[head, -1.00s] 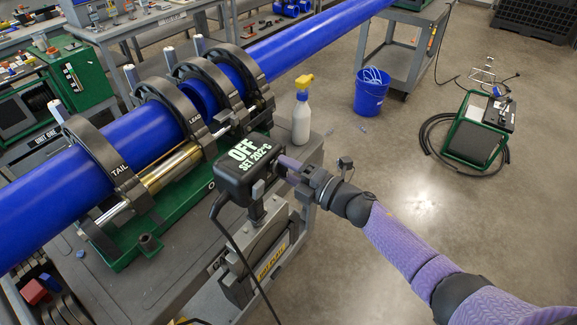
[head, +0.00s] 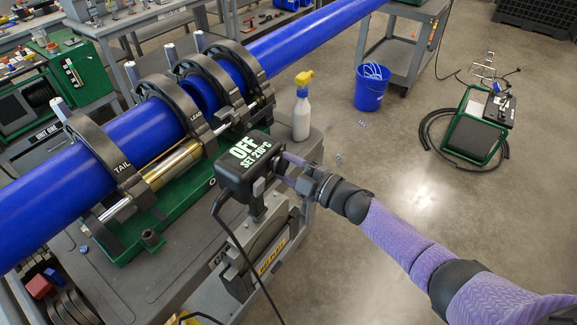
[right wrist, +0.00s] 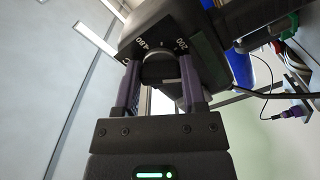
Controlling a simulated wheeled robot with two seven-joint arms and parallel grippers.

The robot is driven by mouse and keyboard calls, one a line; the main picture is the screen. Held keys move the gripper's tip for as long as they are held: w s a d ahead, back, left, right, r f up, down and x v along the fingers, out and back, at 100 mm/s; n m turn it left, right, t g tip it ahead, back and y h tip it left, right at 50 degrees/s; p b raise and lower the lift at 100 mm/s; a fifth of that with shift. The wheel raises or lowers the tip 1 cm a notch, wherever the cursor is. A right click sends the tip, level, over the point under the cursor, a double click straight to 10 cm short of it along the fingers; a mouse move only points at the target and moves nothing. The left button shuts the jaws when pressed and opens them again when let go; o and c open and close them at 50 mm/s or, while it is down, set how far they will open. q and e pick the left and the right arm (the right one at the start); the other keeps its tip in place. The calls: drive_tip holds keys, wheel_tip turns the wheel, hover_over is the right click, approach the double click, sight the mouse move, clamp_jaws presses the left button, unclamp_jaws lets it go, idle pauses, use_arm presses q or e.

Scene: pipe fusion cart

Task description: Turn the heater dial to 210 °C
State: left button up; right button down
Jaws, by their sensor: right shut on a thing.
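The black heater control box (head: 236,183) stands on the heater at the cart's near right side. The lettering on its top reads OFF and, as far as I can make out, SET 210°C. My right gripper (head: 286,176) reaches the right face of the box from the right. In the right wrist view its two purple fingers (right wrist: 160,76) are shut on the round dial (right wrist: 158,66), one on each side. Scale numbers show on the box around the dial; the pointer is not clear. My left gripper is out of view.
Blue pipes (head: 60,198) lie in black clamps behind the box. A spray bottle (head: 301,108) stands close behind my right gripper. A black cable (head: 238,245) hangs from the box. A blue bucket (head: 371,88) stands on open floor at right.

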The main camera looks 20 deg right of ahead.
idle(0.3)
drive_tip(key=shift+c, duration=0.8)
unclamp_jaws()
drive_tip(key=v, duration=1)
